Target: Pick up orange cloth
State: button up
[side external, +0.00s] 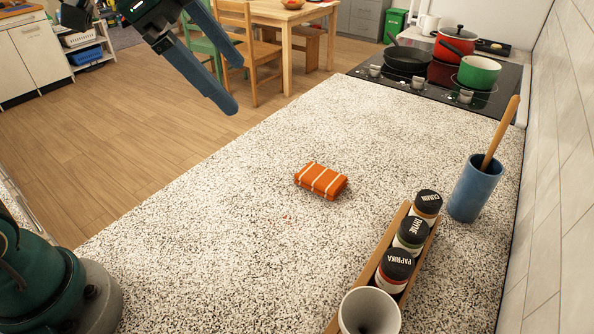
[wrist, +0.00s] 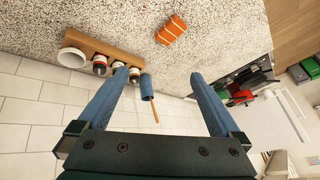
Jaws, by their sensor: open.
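The orange cloth (side external: 321,181) is folded into a small block with pale stripes. It lies on the speckled countertop (side external: 240,190), near the middle. It also shows in the wrist view (wrist: 171,29), at the top, beyond my fingertips. My gripper (side external: 222,82) is at the upper left in the side view, raised and apart from the cloth. Its two blue fingers are spread with nothing between them, as the wrist view shows too (wrist: 160,82).
A spice rack (side external: 368,270) with several jars, a white cup (side external: 369,311) and a blue holder (side external: 475,188) with a wooden handle stand along the right. The stove (side external: 440,80) with pans is at the back. Reddish specks (side external: 289,219) mark the counter. Counter around the cloth is clear.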

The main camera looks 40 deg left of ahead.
jog(key=w+d+f+m+g+h, duration=0.1)
jog(key=w+f+m, duration=0.15)
jog(key=w, duration=0.55)
jog(key=m+g+h, duration=0.1)
jog(key=m+h, duration=0.1)
jog(key=m, duration=0.1)
send_over(320, 175)
jog(key=s+a, duration=0.3)
notch_tip(320, 175, down, 5)
jog(key=f, duration=0.4)
jog(key=w+f+g, duration=0.1)
jog(key=f, duration=0.3)
jog(key=w+f+g, duration=0.1)
jog(key=f, duration=0.3)
jog(key=shift+w+a+f+n, duration=0.1)
jog(key=shift+w+f+n, duration=0.15)
jog(key=shift+f+n, duration=0.15)
jog(key=shift+f, duration=0.4)
jog(key=shift+x, duration=2.25)
jog(key=shift+r, duration=0.1)
jog(key=c, duration=1.1)
